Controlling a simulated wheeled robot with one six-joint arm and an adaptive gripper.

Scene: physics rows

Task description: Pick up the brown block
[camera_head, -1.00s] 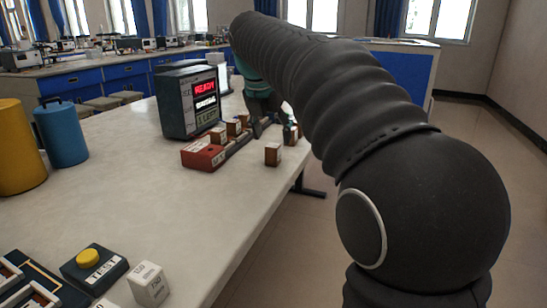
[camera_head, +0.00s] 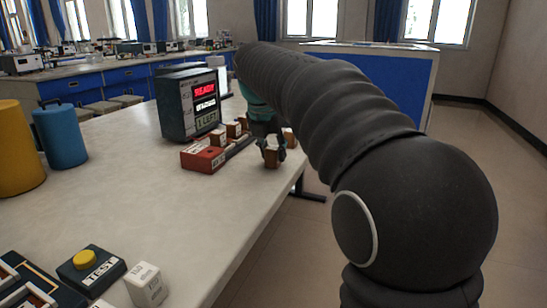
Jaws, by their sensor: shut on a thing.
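A small brown block (camera_head: 271,158) with a pale top stands at the right edge of the white table (camera_head: 150,200). My gripper (camera_head: 271,153) reaches down from my arm and is shut on this block, with a finger on each side of it. Whether the block touches the table or is just above it is too small to tell. Similar brown blocks sit in a row on a red-ended rack (camera_head: 203,159) to the left. Another brown block (camera_head: 290,138) stands just behind my gripper, partly hidden.
A dark device (camera_head: 174,118) with a lit screen stands behind the rack. A blue cylinder (camera_head: 62,140) and a yellow cylinder (camera_head: 18,150) stand at left. A TEST button box (camera_head: 92,272) and a white cube (camera_head: 146,285) are in front. The table's middle is clear.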

